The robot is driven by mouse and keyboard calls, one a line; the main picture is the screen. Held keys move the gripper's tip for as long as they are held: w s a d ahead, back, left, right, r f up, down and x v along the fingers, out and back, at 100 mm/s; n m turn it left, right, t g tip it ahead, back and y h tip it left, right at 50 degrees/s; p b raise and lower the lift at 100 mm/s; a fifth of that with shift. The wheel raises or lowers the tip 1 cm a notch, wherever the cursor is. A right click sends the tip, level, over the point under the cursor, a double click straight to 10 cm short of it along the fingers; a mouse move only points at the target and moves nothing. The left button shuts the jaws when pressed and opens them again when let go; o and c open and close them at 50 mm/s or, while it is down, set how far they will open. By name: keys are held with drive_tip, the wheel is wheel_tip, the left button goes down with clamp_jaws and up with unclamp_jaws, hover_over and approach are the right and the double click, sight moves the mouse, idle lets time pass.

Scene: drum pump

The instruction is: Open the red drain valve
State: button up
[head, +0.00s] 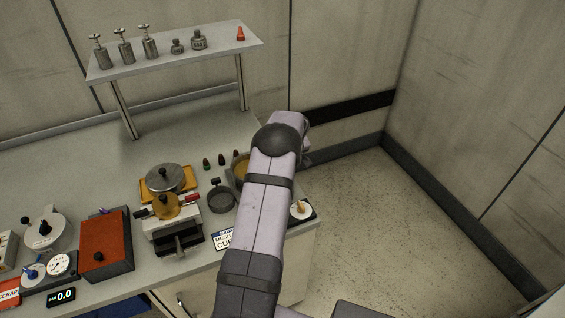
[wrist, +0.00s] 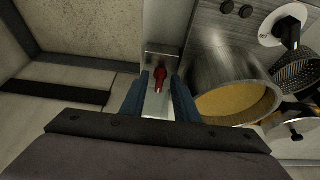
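A small red lever (wrist: 159,80), which looks like the drain valve, shows in the wrist view beside a metal pot (wrist: 222,50) with yellow contents. My gripper (wrist: 160,82) has two blue fingers, one on each side of the red lever with a gap between them. The lever's upper part lies between the fingertips; I cannot tell whether either finger touches it. In the head view the pot's yellow inside (head: 241,168) shows partly behind my arm, which hides the red lever and my gripper.
A dark sieve-like cup (head: 221,200) and an orange-brown box (head: 105,245) stand on the bench. A press-like device (head: 172,222) with a red-tipped handle stands between them. A shelf (head: 180,52) with several metal bottles is at the back. Floor is free at the right.

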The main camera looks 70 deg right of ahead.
drive_tip(key=shift+c, duration=0.7)
clamp_jaws()
drive_tip(key=shift+w+a+m+g+h+b, duration=0.25)
drive_tip(key=shift+m+g, duration=0.25)
drive_tip(key=shift+m, duration=0.9)
drive_tip(key=shift+w+m+g+h+b, duration=0.15)
drive_tip(key=shift+m+g+h, duration=0.3)
drive_tip(key=shift+m, duration=0.95)
drive_tip(key=shift+o, duration=0.7)
unclamp_jaws()
